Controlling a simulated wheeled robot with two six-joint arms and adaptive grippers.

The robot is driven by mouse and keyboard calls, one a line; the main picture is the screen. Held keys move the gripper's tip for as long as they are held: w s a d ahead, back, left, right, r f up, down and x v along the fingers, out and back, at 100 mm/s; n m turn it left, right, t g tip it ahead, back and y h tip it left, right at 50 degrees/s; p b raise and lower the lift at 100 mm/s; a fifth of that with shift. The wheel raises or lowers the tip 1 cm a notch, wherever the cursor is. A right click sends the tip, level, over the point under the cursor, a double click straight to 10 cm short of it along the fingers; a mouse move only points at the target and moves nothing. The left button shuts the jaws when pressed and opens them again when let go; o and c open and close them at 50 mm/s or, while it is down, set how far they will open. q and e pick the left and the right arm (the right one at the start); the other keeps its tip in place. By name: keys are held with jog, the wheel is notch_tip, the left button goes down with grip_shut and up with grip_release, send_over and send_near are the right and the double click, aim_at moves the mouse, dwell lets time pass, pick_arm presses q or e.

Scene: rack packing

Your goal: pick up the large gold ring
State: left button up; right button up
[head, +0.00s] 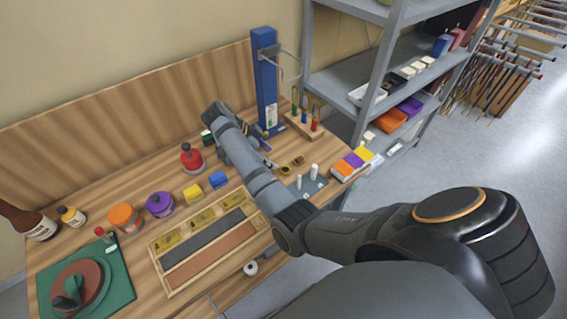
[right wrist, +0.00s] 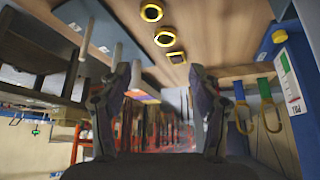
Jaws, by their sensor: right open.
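Three gold ring-like pieces lie in a row on the wooden table in the right wrist view: a round gold ring (right wrist: 151,12) at the top edge, a second ring (right wrist: 164,39) below it, and a squarer gold piece (right wrist: 176,57). I cannot tell for sure which is the large one. In the head view, small gold rings (head: 285,170) lie right of my right gripper (head: 262,152). That gripper, also in the right wrist view (right wrist: 160,85), is open and empty, its fingers apart from the rings. My left gripper is not in view.
A blue post (head: 265,85) stands behind my right gripper, near a wooden tool block (head: 303,127). White pegs (head: 313,172) stand on a grey plate right of the rings. A wooden tray (head: 165,285) lies in front. A grey shelf (head: 385,70) stands to the right.

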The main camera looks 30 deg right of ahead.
aim_at(286, 171)
jog(key=b+x, duration=0.2)
jog(key=x, duration=0.2)
jog(key=shift+a+f, duration=0.1)
jog(key=shift+w+f+b, duration=0.2)
jog(key=shift+f+b, duration=0.05)
jog(key=shift+b, duration=0.05)
jog(key=shift+w+d+f, duration=0.15)
jog(key=shift+d+f, duration=0.05)
jog(key=shift+d, duration=0.1)
jog(key=shift+d+f+b, duration=0.1)
jog(key=shift+f+b, duration=0.4)
jog(key=shift+b, duration=0.25)
jog(key=x, duration=0.1)
jog(key=b+x, duration=0.2)
jog(key=shift+w+d+f, duration=0.1)
jog(key=shift+f, duration=0.2)
jog(key=shift+d, duration=0.1)
jog(key=shift+r, duration=0.1)
jog(key=c, duration=0.3)
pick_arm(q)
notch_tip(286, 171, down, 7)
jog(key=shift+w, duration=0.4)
pick_arm(e)
jog(key=c, duration=0.8)
